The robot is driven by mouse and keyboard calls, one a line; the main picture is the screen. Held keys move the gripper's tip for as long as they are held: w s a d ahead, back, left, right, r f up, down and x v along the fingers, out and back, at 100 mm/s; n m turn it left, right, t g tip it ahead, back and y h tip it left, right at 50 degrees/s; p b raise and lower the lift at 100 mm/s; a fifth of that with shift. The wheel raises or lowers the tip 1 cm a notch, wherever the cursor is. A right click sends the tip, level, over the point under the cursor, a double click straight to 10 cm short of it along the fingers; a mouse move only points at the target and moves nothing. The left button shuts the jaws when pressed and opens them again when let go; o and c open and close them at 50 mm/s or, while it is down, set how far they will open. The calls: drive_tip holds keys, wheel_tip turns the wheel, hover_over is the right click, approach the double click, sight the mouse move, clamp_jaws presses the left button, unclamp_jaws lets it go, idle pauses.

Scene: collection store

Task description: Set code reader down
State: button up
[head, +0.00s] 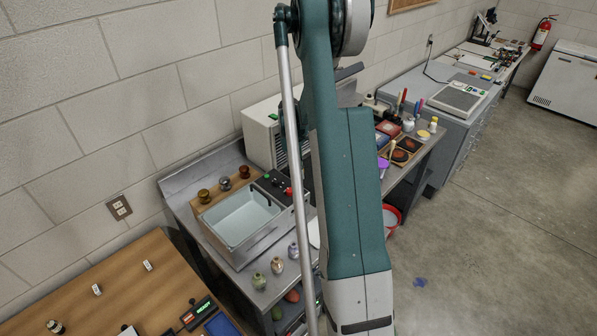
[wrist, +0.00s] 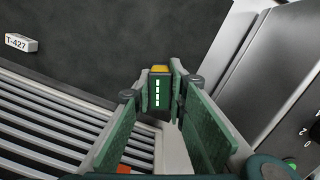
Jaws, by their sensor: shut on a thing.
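My gripper (wrist: 159,98) shows in the wrist view as two green padded fingers. It is shut on a small dark device with a yellow end and a lit, striped front, which I take to be the code reader (wrist: 158,90). The reader sits at the fingertips, over a dark surface (wrist: 120,45). I cannot tell whether it touches that surface. In the head view my arm hides the gripper and the reader.
In the wrist view, a slatted metal rack (wrist: 50,120) lies left, a white T-427 tag (wrist: 21,43) beyond it, and a grey metal housing (wrist: 275,70) right. In the head view, a sink bench (head: 240,220) stands by the wall and a wooden table (head: 110,290) at front left.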

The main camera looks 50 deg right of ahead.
drive_tip(key=shift+f, duration=0.35)
drive_tip(key=o, duration=0.9)
drive_tip(key=shift+o, duration=0.2)
drive_tip(key=shift+r, duration=0.2)
drive_tip(key=r, duration=0.4)
drive_tip(key=w+r, duration=0.1)
drive_tip(key=r, duration=0.7)
drive_tip(key=shift+w+a+b, duration=0.15)
drive_tip(key=shift+a+b, duration=0.1)
drive_tip(key=shift+b, duration=0.05)
